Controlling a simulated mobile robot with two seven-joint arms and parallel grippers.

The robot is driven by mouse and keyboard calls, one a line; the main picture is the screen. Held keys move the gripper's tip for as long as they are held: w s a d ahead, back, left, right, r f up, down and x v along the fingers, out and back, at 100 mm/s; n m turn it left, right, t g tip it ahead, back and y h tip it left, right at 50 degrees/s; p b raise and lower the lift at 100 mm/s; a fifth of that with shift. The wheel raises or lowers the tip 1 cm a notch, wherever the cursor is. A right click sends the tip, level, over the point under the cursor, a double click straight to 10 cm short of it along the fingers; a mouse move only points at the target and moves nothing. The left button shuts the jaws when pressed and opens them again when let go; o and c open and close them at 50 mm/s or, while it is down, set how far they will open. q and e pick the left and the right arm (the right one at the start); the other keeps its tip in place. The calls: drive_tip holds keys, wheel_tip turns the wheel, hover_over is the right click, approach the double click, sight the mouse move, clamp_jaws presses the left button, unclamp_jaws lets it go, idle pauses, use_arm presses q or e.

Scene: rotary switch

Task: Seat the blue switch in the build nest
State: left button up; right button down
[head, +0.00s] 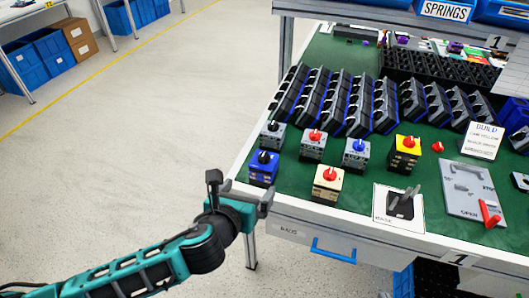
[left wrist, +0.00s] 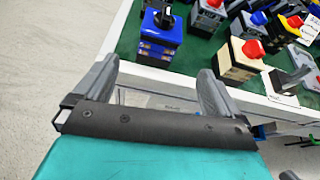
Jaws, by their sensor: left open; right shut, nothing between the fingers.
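The blue switch (head: 263,168) has a blue body, a dark band and a black knob. It stands upright at the table's left front corner, and also shows at the top of the left wrist view (left wrist: 160,38). My left gripper (head: 241,184) is open and empty, just off the table edge, in front of and below the switch. In the left wrist view its fingers (left wrist: 157,72) are spread, with the switch beyond the tips. A black fixture with grey levers on a white plate (head: 383,217), at the front edge, looks like the build nest. My right gripper is not in view.
A cream switch with red knob (head: 327,185) stands right of the blue one. Grey switches (head: 313,145) and a yellow one (head: 404,153) stand behind. A grey panel with red lever (head: 470,192) lies at right. Angled dark racks (head: 335,100) fill the back.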

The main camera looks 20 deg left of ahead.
sight(260, 173)
use_arm(q)
drive_tip(key=shift+m, duration=0.5)
drive_tip(key=x, duration=0.2)
drive_tip(key=b+x, duration=0.1)
drive_tip(key=x, duration=0.4)
drive_tip(key=shift+w+a+r, duration=0.1)
drive_tip(key=shift+w+r, duration=0.1)
drive_tip(key=shift+w, duration=0.35)
drive_tip(key=x, duration=0.2)
drive_tip(key=b+x, duration=0.1)
drive_tip(key=x, duration=0.1)
drive_tip(key=shift+f, duration=0.3)
drive_tip(key=shift+w+f+b, duration=0.15)
drive_tip(key=shift+w+b, duration=0.15)
drive_tip(key=shift+w, duration=0.1)
drive_tip(key=shift+c, duration=0.5)
drive_tip(key=c, duration=1.1)
